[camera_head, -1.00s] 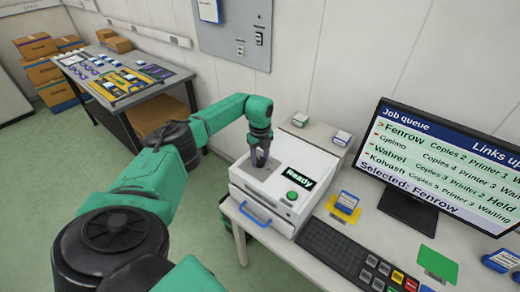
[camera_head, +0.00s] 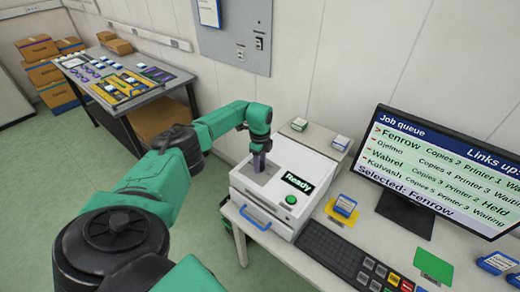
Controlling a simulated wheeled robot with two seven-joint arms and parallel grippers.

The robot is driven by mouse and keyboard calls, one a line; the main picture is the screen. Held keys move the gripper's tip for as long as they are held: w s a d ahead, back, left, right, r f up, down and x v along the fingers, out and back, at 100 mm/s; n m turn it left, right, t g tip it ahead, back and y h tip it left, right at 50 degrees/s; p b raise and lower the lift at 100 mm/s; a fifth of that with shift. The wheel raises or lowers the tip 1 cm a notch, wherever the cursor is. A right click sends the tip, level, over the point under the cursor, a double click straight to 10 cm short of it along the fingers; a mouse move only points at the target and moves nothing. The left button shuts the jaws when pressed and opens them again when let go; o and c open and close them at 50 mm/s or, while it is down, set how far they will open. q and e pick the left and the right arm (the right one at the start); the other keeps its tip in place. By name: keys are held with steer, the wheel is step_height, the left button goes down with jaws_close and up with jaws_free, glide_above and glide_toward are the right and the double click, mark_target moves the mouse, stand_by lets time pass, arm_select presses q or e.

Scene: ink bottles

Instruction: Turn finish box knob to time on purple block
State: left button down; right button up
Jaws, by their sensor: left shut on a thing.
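A white box (camera_head: 256,208) with a lit "Ready" display, a green button and a blue drawer handle stands on the desk; it seems to be the finish box. My left gripper (camera_head: 259,165) points straight down at the grey panel on its top. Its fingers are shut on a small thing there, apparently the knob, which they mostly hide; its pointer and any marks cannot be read. Small purple pieces (camera_head: 157,73) lie on the far table; I cannot tell which is the purple block. My right gripper is not in view.
A monitor (camera_head: 405,210) with a job queue stands right of the box. A keyboard (camera_head: 340,250), a blue-and-white block on a yellow pad (camera_head: 342,208) and a green pad (camera_head: 433,265) lie in front. The far table (camera_head: 120,105) is at left.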

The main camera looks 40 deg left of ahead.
arm_select(q)
steer(key=shift+w+r, duration=0.15)
steer(key=shift+r, duration=0.05)
steer(key=shift+c, duration=1.9)
jaws_free()
steer(key=shift+f, duration=0.1)
step_height(320, 180, up, 15)
steer(key=b, duration=0.3)
steer(key=shift+f+b, duration=0.2)
steer(key=shift+b, duration=0.15)
